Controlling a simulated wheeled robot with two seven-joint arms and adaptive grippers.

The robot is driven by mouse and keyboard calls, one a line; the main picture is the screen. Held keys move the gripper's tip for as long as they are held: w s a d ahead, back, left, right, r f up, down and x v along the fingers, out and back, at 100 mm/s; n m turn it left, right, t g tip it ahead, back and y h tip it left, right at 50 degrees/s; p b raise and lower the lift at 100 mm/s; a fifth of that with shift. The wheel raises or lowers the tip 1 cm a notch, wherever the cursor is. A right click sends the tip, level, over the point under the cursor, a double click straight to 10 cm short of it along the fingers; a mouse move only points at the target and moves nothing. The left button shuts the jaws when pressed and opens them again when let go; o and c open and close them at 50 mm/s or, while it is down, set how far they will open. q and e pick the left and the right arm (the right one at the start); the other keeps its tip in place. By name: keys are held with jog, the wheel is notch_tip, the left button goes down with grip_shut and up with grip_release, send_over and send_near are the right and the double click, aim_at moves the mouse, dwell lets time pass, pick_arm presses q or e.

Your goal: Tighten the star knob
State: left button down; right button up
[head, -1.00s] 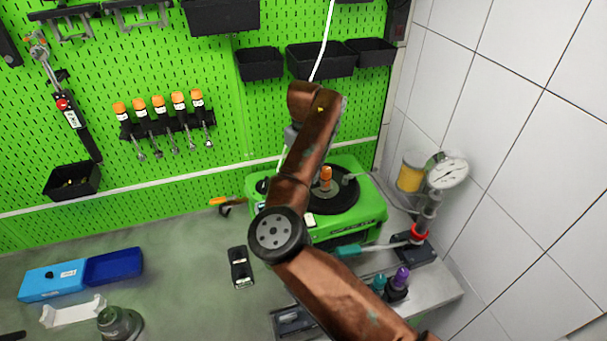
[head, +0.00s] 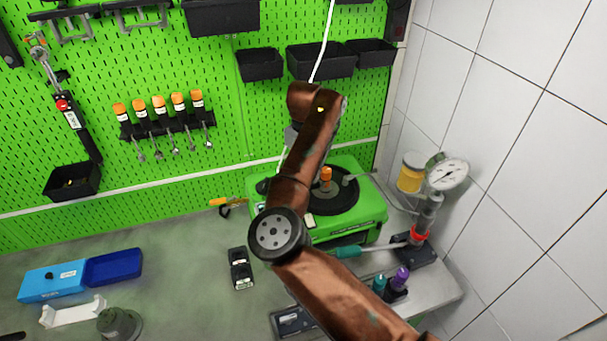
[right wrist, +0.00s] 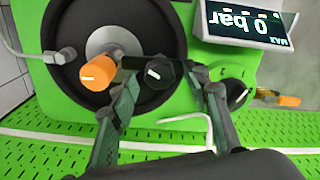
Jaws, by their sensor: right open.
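The green pump unit (head: 360,222) stands at the back of the bench, with a round black top and an orange knob (head: 325,176). In the right wrist view the orange knob (right wrist: 97,73) is left of my left-hand finger. A black knob with a white mark (right wrist: 159,72) lies between my right gripper's (right wrist: 170,92) two spread fingers in the picture; contact cannot be judged. A second black knob (right wrist: 238,92) is partly behind the right-hand finger. I cannot tell which is the star knob. In the head view my right arm hides most of its gripper. My left gripper is out of view.
A pressure display (right wrist: 246,20) reads 0 bar beside the knobs. A gauge stand (head: 446,172) is right of the pump. The green pegboard (head: 225,60) rises close behind.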

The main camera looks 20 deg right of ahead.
jog(key=shift+r, duration=0.1)
notch_tip(320, 180, up, 12)
dwell(0.5)
